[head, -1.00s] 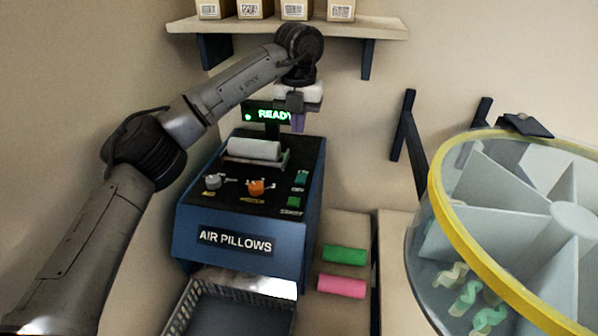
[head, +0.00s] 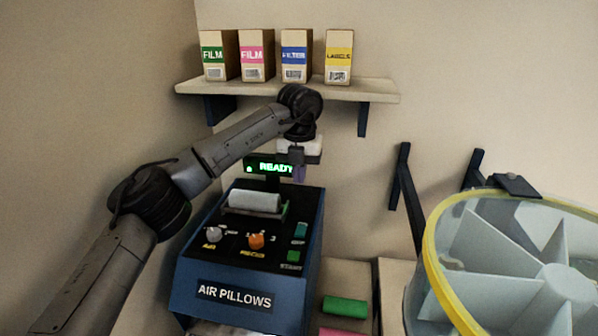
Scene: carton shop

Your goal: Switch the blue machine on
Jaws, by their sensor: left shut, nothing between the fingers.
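The blue machine (head: 236,297) labelled "AIR PILLOWS" stands in the middle of the head view. Its small display (head: 271,167) glows green and reads "READY". My left gripper (head: 299,174) is shut and empty, pointing down beside the display's right end, above the back of the machine. My right gripper is not in view.
A wall shelf (head: 290,90) above holds several cartons. A round, yellow-rimmed bin (head: 433,262) with dividers stands at the right. A green roll (head: 345,306) and a pink roll (head: 342,332) lie right of the machine. Dark brackets (head: 407,190) are on the wall.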

